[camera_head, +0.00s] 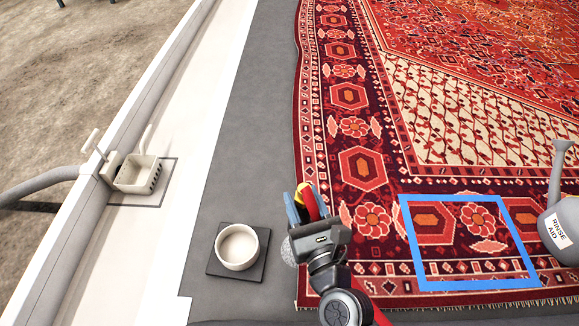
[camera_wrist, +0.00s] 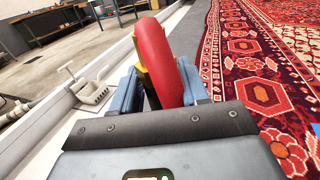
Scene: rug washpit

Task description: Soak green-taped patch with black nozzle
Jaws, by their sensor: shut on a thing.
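My gripper (camera_head: 309,207) has blue fingers and is over the left border of the red patterned rug (camera_head: 343,73). It is shut on a red and yellow thing (camera_head: 311,202), which also stands up between the fingers in the wrist view (camera_wrist: 172,62). I cannot tell whether this is a spray nozzle, and no black part of it shows. A patch outlined with blue tape (camera_head: 409,244) lies on the rug to the right of my gripper. A bit of blue tape shows at the wrist view's lower right (camera_wrist: 247,141). No green tape and no black nozzle are in view.
A white bowl (camera_head: 238,266) sits on a dark square pad (camera_head: 219,268) left of my gripper. A grey can labelled RINSE AID (camera_head: 560,226) stands at the right edge, beside the blue patch. A beige basket (camera_head: 138,175) sits in the white channel. Bare grey floor (camera_head: 245,120) lies between.

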